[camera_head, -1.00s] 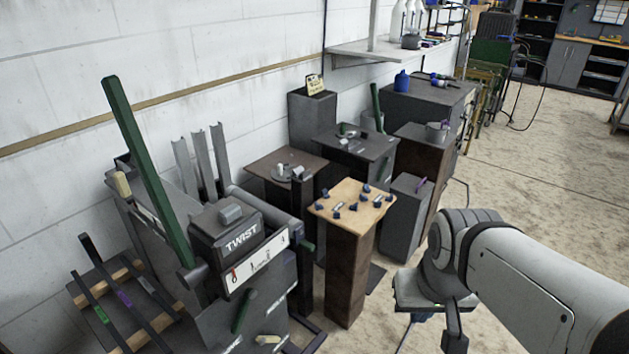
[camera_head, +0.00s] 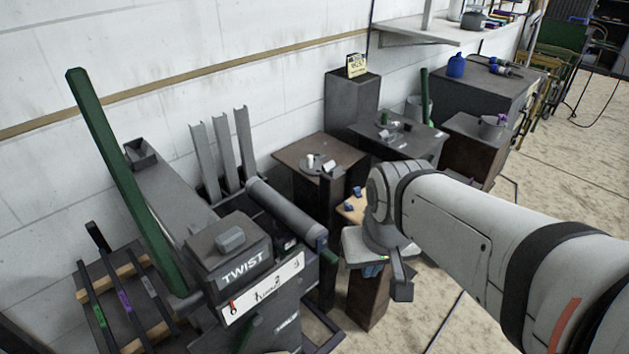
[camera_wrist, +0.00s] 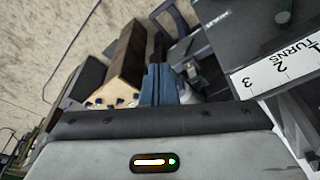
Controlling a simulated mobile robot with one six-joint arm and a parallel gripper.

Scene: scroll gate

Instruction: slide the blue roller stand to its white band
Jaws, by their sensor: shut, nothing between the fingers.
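A grey roller (camera_head: 285,210) with a blue end lies slanted beside the machine marked TWIST, in the head view. It may be part of the blue roller stand, but I cannot tell for sure. I make out no white band on the floor or beside the roller. My gripper (camera_wrist: 158,72) shows in the wrist view with its blue fingers together and nothing between them. In the head view it is mostly hidden under my wrist, to the right of the roller's blue end and apart from it.
The TWIST machine (camera_head: 240,272) stands in front with a long green bar (camera_head: 125,175) at its left. A wooden-topped pedestal (camera_head: 352,207) is partly hidden by my arm. A dark table (camera_head: 310,152) and other pedestals stand behind. Open floor (camera_head: 570,160) lies at right.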

